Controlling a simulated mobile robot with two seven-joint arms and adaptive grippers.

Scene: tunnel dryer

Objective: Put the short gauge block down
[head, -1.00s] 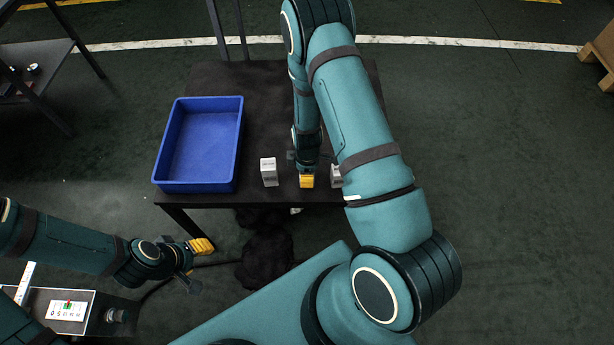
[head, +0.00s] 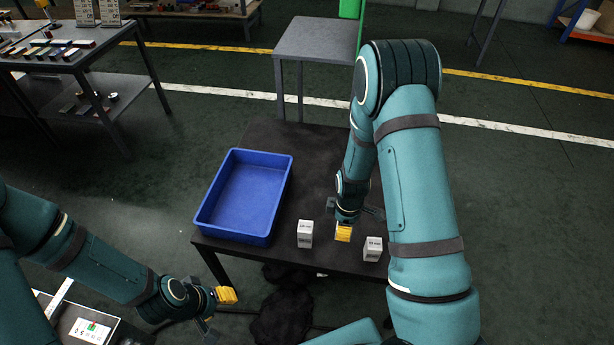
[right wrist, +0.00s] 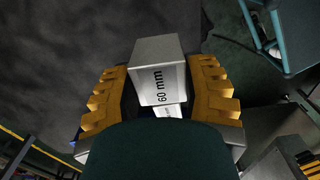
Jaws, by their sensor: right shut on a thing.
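My right gripper (head: 343,233) is low over the front of the dark table, between two upright white gauge blocks. One block (head: 305,234) stands on its left and the other (head: 373,249) on its right. In the right wrist view, the short gauge block (right wrist: 160,82), marked 60 mm, is between the yellow fingers of my right gripper (right wrist: 160,90). In the head view those fingers hide it, and I cannot tell whether it touches the table. My left gripper (head: 220,305) is off the table at the lower left; its jaw gap does not show.
A blue bin (head: 245,196) stands on the left of the table (head: 290,140). A grey table (head: 318,40) is behind it. A shelf table (head: 70,55) with small items is at the far left. A box with a display (head: 85,325) is at the lower left.

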